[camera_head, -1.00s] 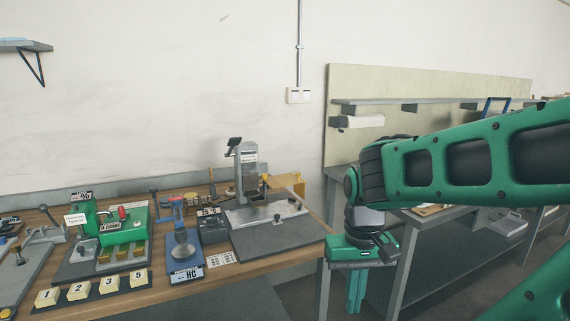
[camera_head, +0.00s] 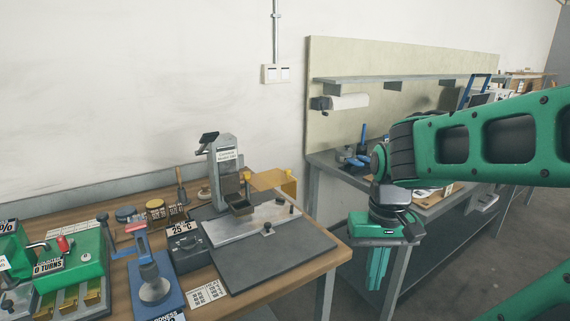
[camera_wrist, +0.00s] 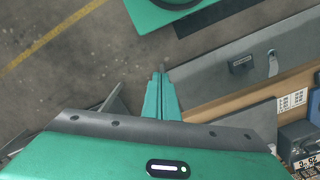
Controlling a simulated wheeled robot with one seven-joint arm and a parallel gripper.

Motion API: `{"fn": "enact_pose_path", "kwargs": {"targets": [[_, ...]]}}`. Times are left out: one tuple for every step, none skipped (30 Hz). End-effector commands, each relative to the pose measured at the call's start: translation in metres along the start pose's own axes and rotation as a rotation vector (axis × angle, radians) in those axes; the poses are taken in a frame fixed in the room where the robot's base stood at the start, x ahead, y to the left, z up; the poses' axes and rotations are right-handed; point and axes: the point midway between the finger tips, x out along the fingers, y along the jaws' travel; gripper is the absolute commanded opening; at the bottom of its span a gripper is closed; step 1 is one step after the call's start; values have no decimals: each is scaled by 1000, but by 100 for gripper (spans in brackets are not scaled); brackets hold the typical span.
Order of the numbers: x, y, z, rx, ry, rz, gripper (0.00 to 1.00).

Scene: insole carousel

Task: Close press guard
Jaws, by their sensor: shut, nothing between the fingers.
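The press (camera_head: 225,172) is a grey upright column with a white label, standing on a dark base plate (camera_head: 285,262) at the right end of the wooden bench. A yellow panel, which looks like its guard (camera_head: 274,182), stands out to the right of the column, apart from the front of the press. My gripper (camera_head: 376,286) hangs with its fingers down, to the right of the bench's end and apart from the press. Its green fingers are together and empty; they also show in the wrist view (camera_wrist: 160,76). The press and guard are not clearly seen in the wrist view.
A blue tester (camera_head: 152,285), a dark temperature box (camera_head: 186,245) and a green fixture (camera_head: 75,262) stand left of the press. A second workbench (camera_head: 325,162) with a backboard is behind my arm. Floor shows between the benches.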

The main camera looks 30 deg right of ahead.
Motion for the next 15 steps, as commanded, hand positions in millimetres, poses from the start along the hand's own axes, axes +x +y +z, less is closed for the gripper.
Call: {"fn": "enact_pose_path", "kwargs": {"targets": [[-6,4,6,-2,12,-6,0],[-9,5,4,-1,18,-7,0],[-14,4,-3,-2,24,-6,0],[-18,2,-10,-3,29,-5,0],[-24,3,-22,-4,37,-3,0],[-32,1,-38,-5,47,-1,0],[-40,-2,-53,-6,58,1,0],[-48,-6,-68,-9,69,3,0],[-61,-12,-90,-14,87,5,0],[-70,-17,-108,-19,100,6,0],[-79,-23,-126,-23,114,7,0],[-91,-32,-150,-29,133,8,0],[-100,-38,-167,-34,147,9,0],[-108,-45,-185,-41,161,9,0],[-118,-55,-208,-48,179,9,0]]}}
